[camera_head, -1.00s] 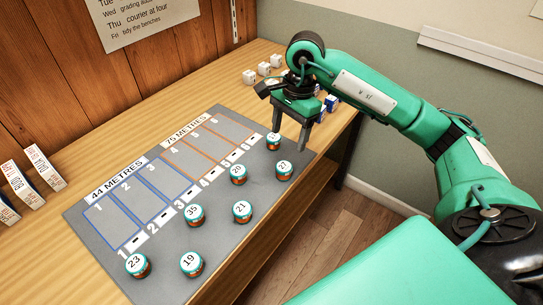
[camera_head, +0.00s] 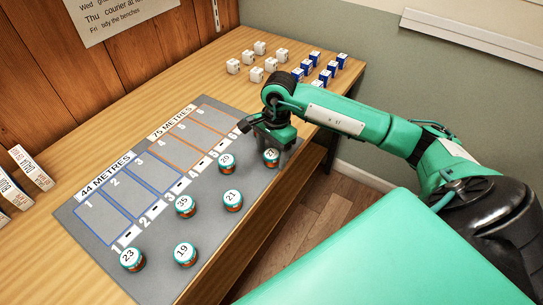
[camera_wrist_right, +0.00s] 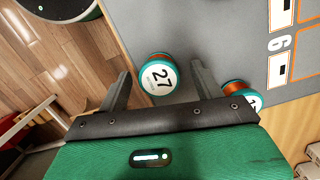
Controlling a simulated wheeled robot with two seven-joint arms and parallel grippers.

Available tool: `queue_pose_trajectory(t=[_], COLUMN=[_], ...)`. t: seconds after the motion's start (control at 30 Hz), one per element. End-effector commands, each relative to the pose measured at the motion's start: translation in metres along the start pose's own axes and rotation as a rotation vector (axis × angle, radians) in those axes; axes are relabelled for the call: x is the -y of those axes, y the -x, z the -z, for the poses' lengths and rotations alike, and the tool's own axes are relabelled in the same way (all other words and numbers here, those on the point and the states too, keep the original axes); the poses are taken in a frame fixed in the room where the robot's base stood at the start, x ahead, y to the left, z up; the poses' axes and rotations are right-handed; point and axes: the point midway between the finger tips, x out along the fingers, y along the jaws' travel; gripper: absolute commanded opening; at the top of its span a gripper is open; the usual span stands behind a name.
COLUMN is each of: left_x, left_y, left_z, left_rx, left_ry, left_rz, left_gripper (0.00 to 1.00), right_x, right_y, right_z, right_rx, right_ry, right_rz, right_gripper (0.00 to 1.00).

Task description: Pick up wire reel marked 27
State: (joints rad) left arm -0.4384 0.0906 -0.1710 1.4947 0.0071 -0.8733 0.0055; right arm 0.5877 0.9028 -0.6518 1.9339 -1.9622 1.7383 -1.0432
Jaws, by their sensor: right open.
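The wire reel marked 27 (camera_head: 271,158) is a short round reel with a white numbered top, teal rim and copper winding. It stands upright on the grey mat (camera_head: 243,193) near its right edge. It also shows in the right wrist view (camera_wrist_right: 158,78), its top facing the camera. My right gripper (camera_head: 273,150) is open and low over this reel. In the wrist view, the reel lies between and slightly beyond the two spread fingers (camera_wrist_right: 160,72), with gaps on both sides. My left gripper is not in view.
Another reel (camera_wrist_right: 238,94) sits close beside the right-hand finger in the wrist view, its number partly hidden. Reels 20 (camera_head: 226,162), 21 (camera_head: 232,200), 35 (camera_head: 185,206), 19 (camera_head: 185,253) and 23 (camera_head: 132,259) stand on the mat. White boxes (camera_head: 257,75) and blue boxes (camera_head: 325,76) stand behind.

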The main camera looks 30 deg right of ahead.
Motion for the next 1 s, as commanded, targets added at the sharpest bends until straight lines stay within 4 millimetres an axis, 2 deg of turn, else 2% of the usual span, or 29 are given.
queue_pose_trajectory(t=[0.1, 0.33, 0.37, 0.5, 0.6, 1.0], left_x=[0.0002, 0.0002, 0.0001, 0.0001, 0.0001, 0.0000], left_y=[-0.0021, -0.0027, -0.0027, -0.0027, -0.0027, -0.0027], left_z=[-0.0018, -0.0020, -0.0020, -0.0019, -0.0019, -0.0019], left_rx=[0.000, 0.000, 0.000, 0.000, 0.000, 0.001], left_ry=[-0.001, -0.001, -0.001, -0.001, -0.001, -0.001], left_rz=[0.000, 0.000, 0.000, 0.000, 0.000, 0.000], left_gripper=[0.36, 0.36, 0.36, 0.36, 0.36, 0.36], right_x=[0.0000, 0.0001, 0.0001, 0.0000, 0.0000, 0.0004], right_y=[-0.0097, -0.0113, -0.0113, -0.0111, -0.0111, -0.0039], right_z=[-0.0002, 0.0001, 0.0001, 0.0001, 0.0001, -0.0006], right_rx=[0.001, 0.000, 0.000, 0.000, 0.000, -0.001], right_ry=[0.000, 0.000, 0.000, 0.000, 0.000, 0.000], right_rz=[0.000, 0.001, 0.001, 0.001, 0.001, 0.002], right_gripper=[0.67, 0.67, 0.63, 0.36, 0.19, 0.19])
